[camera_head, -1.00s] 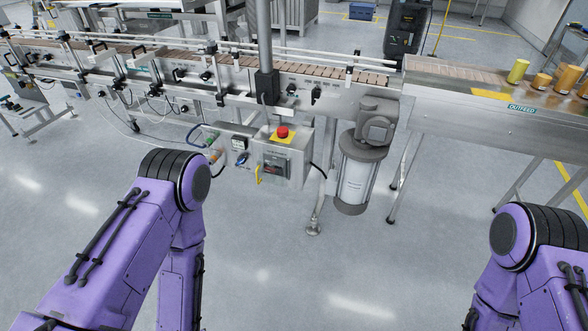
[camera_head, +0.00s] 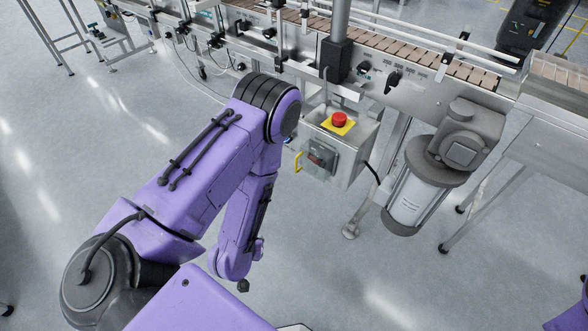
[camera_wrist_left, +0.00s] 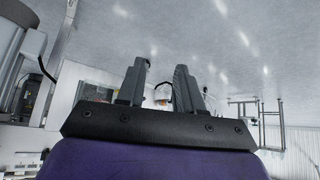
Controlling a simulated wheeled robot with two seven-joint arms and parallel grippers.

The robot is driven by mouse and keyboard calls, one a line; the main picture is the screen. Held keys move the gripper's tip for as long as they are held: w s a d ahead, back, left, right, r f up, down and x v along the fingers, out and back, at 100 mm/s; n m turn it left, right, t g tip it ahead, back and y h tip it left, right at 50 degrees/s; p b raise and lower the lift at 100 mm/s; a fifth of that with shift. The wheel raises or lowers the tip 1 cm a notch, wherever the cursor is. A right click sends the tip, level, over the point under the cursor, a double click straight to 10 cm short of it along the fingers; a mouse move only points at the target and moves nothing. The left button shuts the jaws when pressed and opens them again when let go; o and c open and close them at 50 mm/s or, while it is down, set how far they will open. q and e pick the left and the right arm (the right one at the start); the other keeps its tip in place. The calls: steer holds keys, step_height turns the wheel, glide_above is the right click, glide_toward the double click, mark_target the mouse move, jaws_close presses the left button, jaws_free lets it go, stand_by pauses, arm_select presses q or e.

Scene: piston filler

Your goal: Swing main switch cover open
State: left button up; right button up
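The main switch cover (camera_head: 321,157) is a small grey, partly see-through cover on the front of a steel control box (camera_head: 350,158). It looks closed over the switch, with a yellow handle-like part (camera_head: 298,162) at its left. My left arm (camera_head: 215,150) stands left of the box, its elbow close to the box in the picture and its forearm hanging down. In the left wrist view, the two dark fingers of my left gripper (camera_wrist_left: 163,78) stand apart with nothing held. Part of what looks like the box (camera_wrist_left: 95,102) shows beyond them. My right gripper is out of view.
A red emergency button (camera_head: 339,119) on a yellow plate tops the box. A grey motor unit (camera_head: 432,165) hangs to its right. The conveyor (camera_head: 420,60) runs behind and above. The floor (camera_head: 330,270) in front of the box is clear.

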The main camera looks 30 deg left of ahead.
arm_select(q)
steer(key=w+a+f+m+t+b, duration=0.2)
steer(key=w+f+t+b, duration=0.3)
steer(key=w+b, duration=0.55)
steer(key=m+t+h+b, duration=0.1)
steer(key=m+t+b, duration=0.1)
steer(key=t+b, duration=0.5)
glide_toward(313, 165)
steer(key=w+a+b, duration=0.1)
steer(key=w+a, duration=0.4)
steer(key=a, duration=0.1)
steer(key=shift+w+a+r+g, duration=0.15)
steer(key=shift+r+g, duration=0.1)
steer(key=shift+g, duration=0.15)
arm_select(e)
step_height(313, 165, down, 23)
arm_select(q)
jaws_close()
